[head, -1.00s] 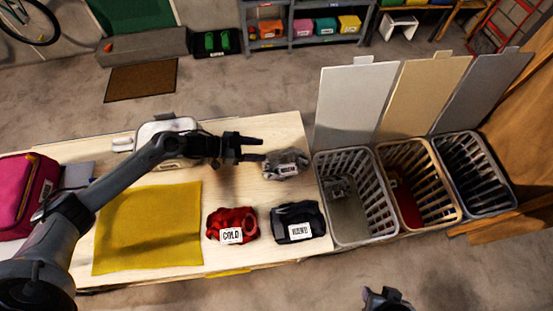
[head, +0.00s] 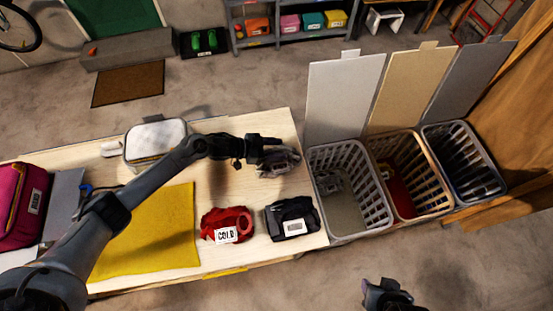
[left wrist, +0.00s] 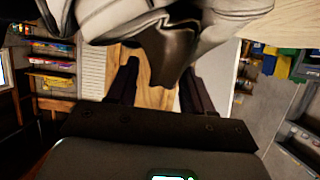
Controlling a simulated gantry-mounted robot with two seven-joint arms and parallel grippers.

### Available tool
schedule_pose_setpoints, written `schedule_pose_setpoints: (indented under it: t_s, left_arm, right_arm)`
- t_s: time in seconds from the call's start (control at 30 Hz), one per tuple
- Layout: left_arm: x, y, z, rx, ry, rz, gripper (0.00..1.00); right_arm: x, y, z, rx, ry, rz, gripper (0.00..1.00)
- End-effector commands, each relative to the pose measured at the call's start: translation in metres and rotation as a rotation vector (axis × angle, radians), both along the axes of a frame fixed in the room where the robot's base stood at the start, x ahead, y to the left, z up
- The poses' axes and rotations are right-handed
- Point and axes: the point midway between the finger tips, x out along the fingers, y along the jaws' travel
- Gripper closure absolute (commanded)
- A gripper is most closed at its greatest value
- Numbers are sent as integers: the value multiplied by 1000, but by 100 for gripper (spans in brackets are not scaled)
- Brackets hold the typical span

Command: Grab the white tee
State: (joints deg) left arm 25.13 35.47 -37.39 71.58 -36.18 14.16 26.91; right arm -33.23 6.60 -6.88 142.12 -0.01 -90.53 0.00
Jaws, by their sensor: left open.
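A crumpled pale grey-white bundle (head: 280,162), which looks like the white tee, lies at the right end of the pale table, near the hampers. My left gripper (head: 264,150) is open at its left and back side, and its fingers partly cover the bundle. In the left wrist view the whitish cloth (left wrist: 185,18) fills the top, close to the open fingers (left wrist: 158,85), with a dark fold hanging between them. I cannot tell whether they touch. My right gripper (head: 388,295) shows only partly at the bottom edge; its jaws are unclear.
A red bundle (head: 228,224) labelled COLD and a black bundle (head: 292,218) lie near the table's front edge, beside a yellow cloth (head: 150,232). White (head: 377,212), beige (head: 434,188) and grey (head: 484,174) hampers stand open to the right. A white-topped box (head: 156,138) stands behind.

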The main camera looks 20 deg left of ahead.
Motion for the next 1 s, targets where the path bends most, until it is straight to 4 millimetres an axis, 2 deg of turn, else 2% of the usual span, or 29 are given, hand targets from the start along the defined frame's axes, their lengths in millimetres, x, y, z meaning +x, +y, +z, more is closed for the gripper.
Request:
schedule_pose_setpoints:
  t_s: [0.27,0.37,0.6,0.63,1.0]
  left_arm:
    - [2,-2,-1,1,-1,1,49]
    - [2,-2,-1,0,0,1,61]
    - [2,-2,-1,0,0,1,98]
    - [2,-2,-1,0,0,1,100]
    - [2,-2,0,0,-2,1,100]
  right_arm:
    - [0,0,0,1,0,0,57]
    - [0,0,0,0,0,0,57]
    - [0,-1,0,-5,0,4,57]
    - [0,-1,0,-7,0,4,57]
    - [0,-2,-1,-10,1,6,57]
